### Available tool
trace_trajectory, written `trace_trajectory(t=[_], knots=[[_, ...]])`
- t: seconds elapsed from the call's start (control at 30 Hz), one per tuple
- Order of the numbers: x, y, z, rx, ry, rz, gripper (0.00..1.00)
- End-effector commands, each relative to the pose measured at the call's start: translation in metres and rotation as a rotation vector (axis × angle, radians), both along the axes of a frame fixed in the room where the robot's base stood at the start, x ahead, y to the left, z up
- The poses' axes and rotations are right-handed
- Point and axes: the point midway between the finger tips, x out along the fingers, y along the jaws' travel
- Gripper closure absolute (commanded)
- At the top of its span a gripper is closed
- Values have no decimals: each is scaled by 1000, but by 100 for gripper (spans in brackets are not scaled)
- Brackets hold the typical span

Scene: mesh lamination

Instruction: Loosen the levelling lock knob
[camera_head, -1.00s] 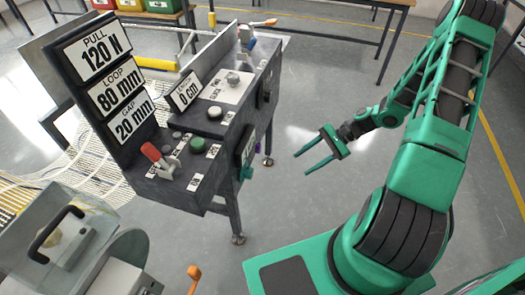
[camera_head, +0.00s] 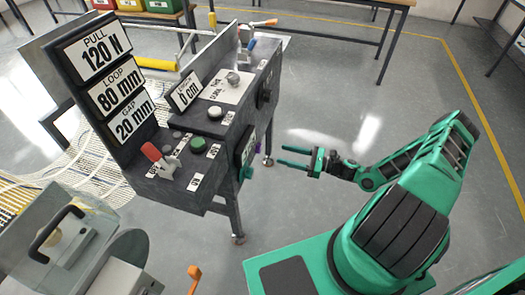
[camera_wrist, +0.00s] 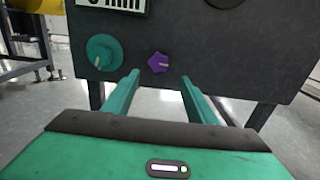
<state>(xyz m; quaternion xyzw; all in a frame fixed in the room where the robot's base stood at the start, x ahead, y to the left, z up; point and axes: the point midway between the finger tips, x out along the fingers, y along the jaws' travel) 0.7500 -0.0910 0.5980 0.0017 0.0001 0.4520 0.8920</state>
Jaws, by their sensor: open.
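A purple star-shaped knob (camera_wrist: 158,62) is on the dark side face of the machine, centred ahead of my fingers in the wrist view. A round teal knob (camera_wrist: 104,52) with a pale pointer mark sits to its left. No readable label shows which one is the levelling lock knob. In the head view the purple knob (camera_head: 257,154) is a small spot beside the machine's right side. My gripper (camera_head: 282,156) is open and empty, its two teal fingers pointing left at that side. A gap shows between the fingertips and the machine, and neither finger touches a knob.
The floor right of the machine is clear around my arm.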

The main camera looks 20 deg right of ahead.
Motion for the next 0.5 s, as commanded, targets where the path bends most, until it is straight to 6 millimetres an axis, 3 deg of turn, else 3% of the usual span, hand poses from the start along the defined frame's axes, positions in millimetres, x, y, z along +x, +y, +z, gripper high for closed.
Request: trace_trajectory(t=[0.5], knots=[[48,68,1,-1,-2,4,48]])
